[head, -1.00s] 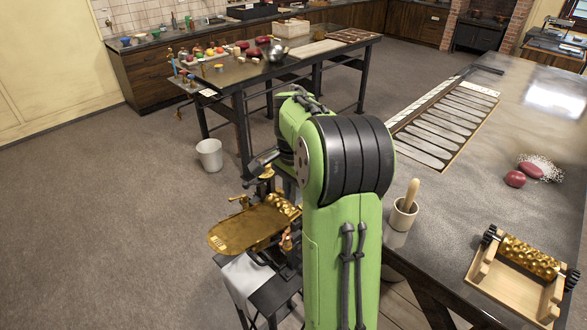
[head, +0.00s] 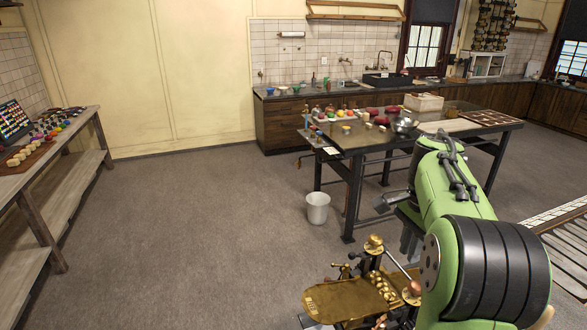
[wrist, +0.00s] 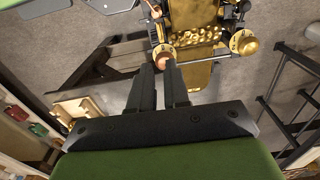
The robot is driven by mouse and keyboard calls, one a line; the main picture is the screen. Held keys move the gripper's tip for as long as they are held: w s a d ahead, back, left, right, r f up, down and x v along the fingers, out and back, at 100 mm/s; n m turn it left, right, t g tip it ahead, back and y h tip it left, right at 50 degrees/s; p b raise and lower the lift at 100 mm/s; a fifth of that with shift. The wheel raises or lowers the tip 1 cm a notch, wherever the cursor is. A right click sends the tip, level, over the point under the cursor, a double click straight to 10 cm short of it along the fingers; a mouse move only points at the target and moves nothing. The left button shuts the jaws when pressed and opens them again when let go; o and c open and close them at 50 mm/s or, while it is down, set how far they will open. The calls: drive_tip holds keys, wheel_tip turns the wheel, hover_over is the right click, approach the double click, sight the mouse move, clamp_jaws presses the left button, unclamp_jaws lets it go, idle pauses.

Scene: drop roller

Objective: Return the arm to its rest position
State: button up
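In the wrist view the two dark fingers of my gripper (wrist: 161,72) stand close together with a narrow gap. A coppery knob (wrist: 163,57) shows at their tips; whether they touch or grip it I cannot tell. The brass drop roller machine (wrist: 195,45) lies beyond the fingertips in the wrist view. In the head view its brass tray (head: 345,300) and upper knob (head: 374,244) show beside my arm, which partly covers the machine.
A dark table (head: 358,139) with bowls and red lumps stands ahead, a white bin (head: 318,208) at its near left. A wooden bench (head: 62,190) with coloured items runs along the left. A slatted wooden surface (head: 570,255) is at the right edge. The floor between is clear.

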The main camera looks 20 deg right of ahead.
drive_tip(key=s+a+n+t+h+b, duration=0.1)
drive_tip(key=s+a+n+t, duration=0.1)
drive_tip(key=s+a+n, duration=0.45)
drive_tip(key=s+a+n+t+h+b, duration=0.1)
drive_tip(key=a+n, duration=0.3)
drive_tip(key=a, duration=0.5)
drive_tip(key=s+a+f+n+t+y+b, duration=0.1)
drive_tip(key=s+a+f+n+t+y, duration=0.1)
drive_tip(key=s+a+f+n, duration=0.3)
drive_tip(key=s+a+n, duration=0.2)
drive_tip(key=s, duration=0.1)
drive_tip(key=shift+s+a+f+t+b, duration=0.2)
drive_tip(key=shift+s+f+t+b, duration=0.1)
drive_tip(key=shift+s, duration=0.05)
